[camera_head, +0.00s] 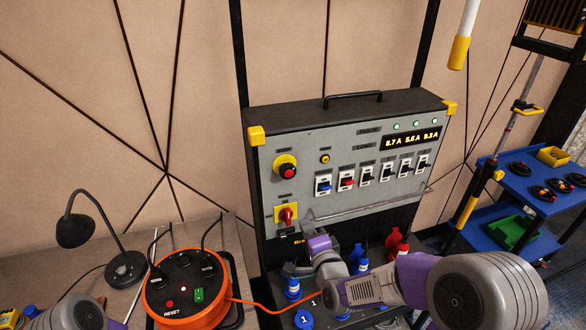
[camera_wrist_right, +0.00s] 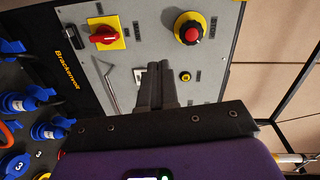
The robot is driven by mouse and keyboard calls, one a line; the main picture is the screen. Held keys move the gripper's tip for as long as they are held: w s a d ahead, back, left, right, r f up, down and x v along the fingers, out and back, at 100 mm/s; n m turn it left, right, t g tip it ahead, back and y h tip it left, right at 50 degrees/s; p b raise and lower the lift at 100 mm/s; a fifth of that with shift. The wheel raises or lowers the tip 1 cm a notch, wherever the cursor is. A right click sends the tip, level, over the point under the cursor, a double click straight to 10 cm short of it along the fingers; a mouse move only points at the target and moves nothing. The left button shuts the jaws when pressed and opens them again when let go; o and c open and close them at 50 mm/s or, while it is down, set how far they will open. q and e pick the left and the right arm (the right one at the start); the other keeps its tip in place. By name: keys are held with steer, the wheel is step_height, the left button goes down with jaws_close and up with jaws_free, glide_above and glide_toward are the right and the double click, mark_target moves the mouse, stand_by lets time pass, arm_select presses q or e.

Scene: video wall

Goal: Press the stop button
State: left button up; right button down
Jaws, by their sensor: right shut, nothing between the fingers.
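The stop button is a red mushroom head on a yellow ring (camera_head: 287,171) at the upper left of the grey panel; the right wrist view shows it at upper right (camera_wrist_right: 190,31). My right gripper (camera_head: 309,223) is in front of the lower left panel, below the stop button and apart from it. Its dark fingers (camera_wrist_right: 158,72) are together and empty in the right wrist view. Part of my left arm shows at the bottom left of the head view; its gripper is out of view.
A red rotary switch (camera_head: 287,215) on a yellow plate sits below the stop button. A small yellow button (camera_head: 325,159) and several rocker switches are to its right. A metal bar runs along the lower panel. An orange cable reel (camera_head: 185,291) and lamp (camera_head: 77,231) stand left.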

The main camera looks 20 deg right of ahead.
mark_target(290, 175)
steer(key=shift+m+t, duration=0.6)
steer(key=shift+m, duration=0.1)
steer(key=r, duration=0.4)
steer(key=shift+d+r, duration=0.25)
steer(key=shift+d, duration=0.05)
steer(key=w+p, duration=0.1)
steer(key=w, duration=0.3)
steer(key=w+p, duration=0.1)
steer(key=w, duration=0.4)
steer(key=w+p, duration=0.1)
steer(key=w, duration=0.4)
steer(key=shift+a, duration=0.3)
